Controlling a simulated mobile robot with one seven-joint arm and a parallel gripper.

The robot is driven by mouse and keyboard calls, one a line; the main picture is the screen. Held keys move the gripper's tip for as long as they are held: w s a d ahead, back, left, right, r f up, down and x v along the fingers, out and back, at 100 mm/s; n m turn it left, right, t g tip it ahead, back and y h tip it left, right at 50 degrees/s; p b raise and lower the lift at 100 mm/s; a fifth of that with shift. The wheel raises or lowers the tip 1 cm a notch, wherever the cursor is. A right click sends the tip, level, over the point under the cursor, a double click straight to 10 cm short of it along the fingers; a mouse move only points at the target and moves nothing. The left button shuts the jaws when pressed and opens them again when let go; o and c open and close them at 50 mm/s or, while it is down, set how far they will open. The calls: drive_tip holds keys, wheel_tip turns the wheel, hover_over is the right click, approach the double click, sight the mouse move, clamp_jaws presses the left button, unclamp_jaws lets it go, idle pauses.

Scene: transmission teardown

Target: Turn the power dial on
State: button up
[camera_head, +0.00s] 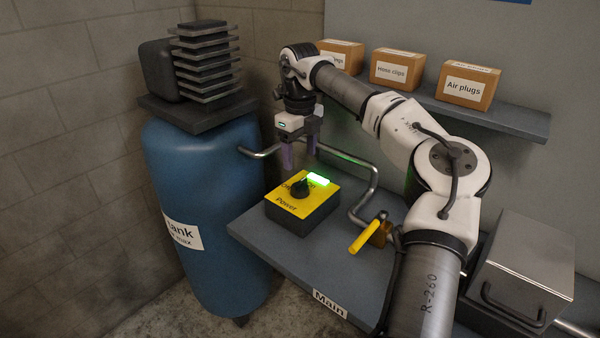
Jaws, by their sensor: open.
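The power box (291,213) is a dark box with a yellow top marked "Power", on the grey bench left of centre. Its black dial knob (299,189) stands on the yellow face. A green light (318,179) glows beside the knob. The marks around the knob are partly hidden and too small to read for certain. My gripper (299,158) is above and behind the box, pointing down, with its fingers apart and nothing seen between them. It is clear of the knob.
A blue tank (206,215) with a finned compressor stands at the left. A bent metal pipe (366,190) runs behind the box to a yellow-handled valve (366,235). Labelled cartons (398,70) sit on a shelf (505,117). A metal-lidded box (525,260) is at right.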

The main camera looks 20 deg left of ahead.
wheel_tip(320, 180, up, 7)
idle(0.6)
